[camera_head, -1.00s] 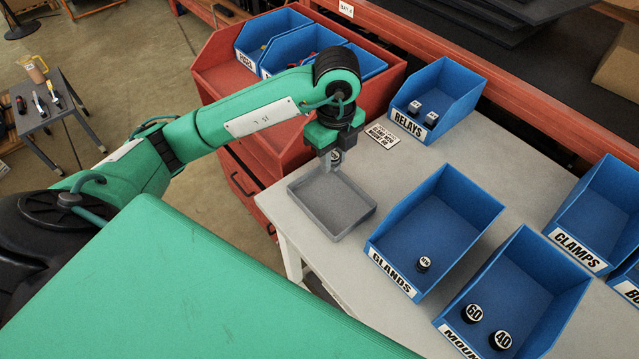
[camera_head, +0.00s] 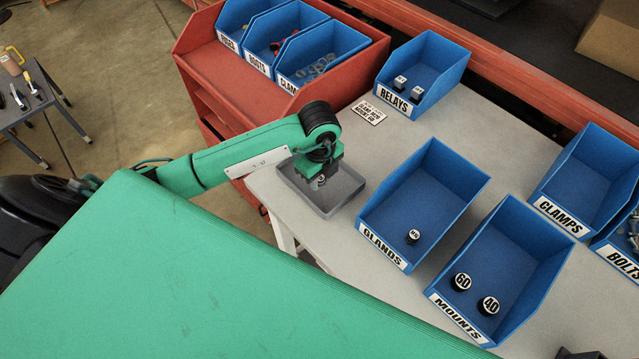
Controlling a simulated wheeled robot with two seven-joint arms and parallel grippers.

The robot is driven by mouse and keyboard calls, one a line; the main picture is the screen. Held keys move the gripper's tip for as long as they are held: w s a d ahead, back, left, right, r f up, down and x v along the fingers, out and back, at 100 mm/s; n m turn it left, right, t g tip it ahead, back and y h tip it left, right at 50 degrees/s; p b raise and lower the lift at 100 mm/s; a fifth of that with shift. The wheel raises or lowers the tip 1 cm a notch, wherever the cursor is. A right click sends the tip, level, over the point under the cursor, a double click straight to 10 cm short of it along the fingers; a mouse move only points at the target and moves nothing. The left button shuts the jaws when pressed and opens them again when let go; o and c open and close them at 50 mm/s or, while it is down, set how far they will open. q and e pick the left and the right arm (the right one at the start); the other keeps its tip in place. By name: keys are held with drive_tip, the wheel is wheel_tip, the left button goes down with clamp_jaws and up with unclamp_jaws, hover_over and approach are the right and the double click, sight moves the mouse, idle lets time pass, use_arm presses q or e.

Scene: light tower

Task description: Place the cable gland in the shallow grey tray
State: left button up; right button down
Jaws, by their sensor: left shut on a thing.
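The shallow grey tray (camera_head: 349,193) sits at the left end of the light table. My left gripper (camera_head: 321,182) points down inside the tray's outline and is shut on a small dark cable gland (camera_head: 321,180) with a pale top. The gland is low, at or just above the tray floor; I cannot tell whether it touches. The gripper and forearm hide part of the tray's back and left side. Another gland (camera_head: 413,236) stands in the blue GLANDS bin (camera_head: 440,190), right of the tray. My right gripper is not in view.
The blue MOUNTS bin (camera_head: 515,255) holds two black mounts (camera_head: 461,282). The RELAYS bin (camera_head: 437,72) stands behind, with a printed card (camera_head: 369,112) beside it. A red cabinet (camera_head: 215,65) with blue bins adjoins the table's left. Bare tabletop lies between card and GLANDS bin.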

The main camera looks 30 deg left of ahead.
sight(319, 194)
use_arm(q)
wheel_tip(319, 194, down, 4)
drive_tip(key=shift+r+p, duration=0.2)
drive_tip(key=shift+p, duration=0.15)
drive_tip(key=shift+f, duration=0.2)
drive_tip(key=shift+f, duration=0.2)
drive_tip(key=o, duration=1)
drive_tip(key=shift+r, duration=0.15)
